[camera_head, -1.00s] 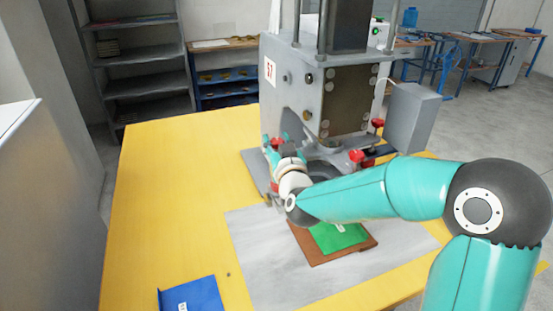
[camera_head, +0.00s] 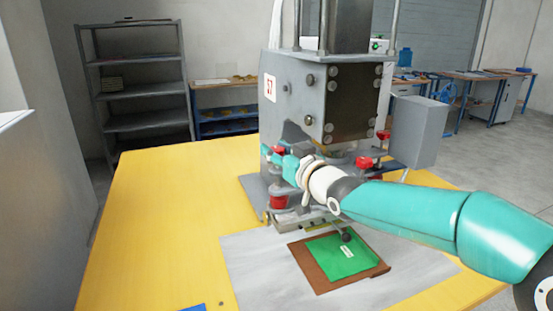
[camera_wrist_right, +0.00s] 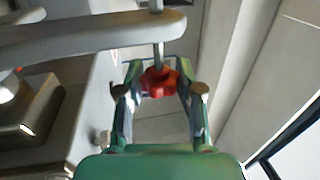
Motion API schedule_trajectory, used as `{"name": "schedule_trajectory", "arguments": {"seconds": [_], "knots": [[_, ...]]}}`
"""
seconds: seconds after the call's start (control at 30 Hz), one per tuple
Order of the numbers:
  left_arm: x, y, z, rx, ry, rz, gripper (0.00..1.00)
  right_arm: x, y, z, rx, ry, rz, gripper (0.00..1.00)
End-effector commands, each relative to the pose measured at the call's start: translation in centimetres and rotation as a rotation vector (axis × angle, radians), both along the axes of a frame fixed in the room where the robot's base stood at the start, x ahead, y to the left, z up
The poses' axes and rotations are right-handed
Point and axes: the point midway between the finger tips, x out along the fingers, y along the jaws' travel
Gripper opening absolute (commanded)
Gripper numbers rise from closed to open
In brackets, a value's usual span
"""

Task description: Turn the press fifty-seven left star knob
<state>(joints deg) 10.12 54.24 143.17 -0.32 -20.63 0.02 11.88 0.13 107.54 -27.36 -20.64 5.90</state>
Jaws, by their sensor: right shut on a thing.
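The press (camera_head: 292,95), a grey machine with a red 57 label (camera_head: 270,87), stands on the yellow table. Its left red star knob (camera_head: 278,150) shows at the press's left side in the head view. In the right wrist view the red star knob (camera_wrist_right: 160,82) sits on a thin rod between my fingers. My right gripper (camera_head: 274,156) is shut on this knob, partly hidden by its own wrist in the head view. Another red star knob (camera_head: 365,162) is on the press's right side. My left gripper is not in view.
A green sheet on a brown board (camera_head: 312,276) lies on a grey mat (camera_head: 245,265) in front of the press. A grey box (camera_head: 418,130) hangs at the press's right. The yellow table (camera_head: 160,220) is clear at left. Shelves (camera_head: 140,122) stand behind.

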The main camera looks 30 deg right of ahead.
Motion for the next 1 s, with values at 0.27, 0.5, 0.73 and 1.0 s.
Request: {"name": "schedule_trajectory", "arguments": {"seconds": [0.27, 0.5, 0.73, 1.0], "knots": [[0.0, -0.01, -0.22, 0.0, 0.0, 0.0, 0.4, 0.01, -0.02, 0.22, 0.002, -0.005, 0.006, 0.01], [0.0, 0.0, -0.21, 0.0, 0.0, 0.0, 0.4, 0.02, -0.01, 0.27, 0.002, -0.006, 0.006, 0.39], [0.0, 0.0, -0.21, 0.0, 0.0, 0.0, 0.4, 0.02, 0.01, 0.17, 0.001, -0.004, 0.006, 0.62], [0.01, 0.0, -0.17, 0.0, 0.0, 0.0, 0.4, -0.21, 0.02, 0.12, 0.001, -0.003, 0.007, 0.62]]}}
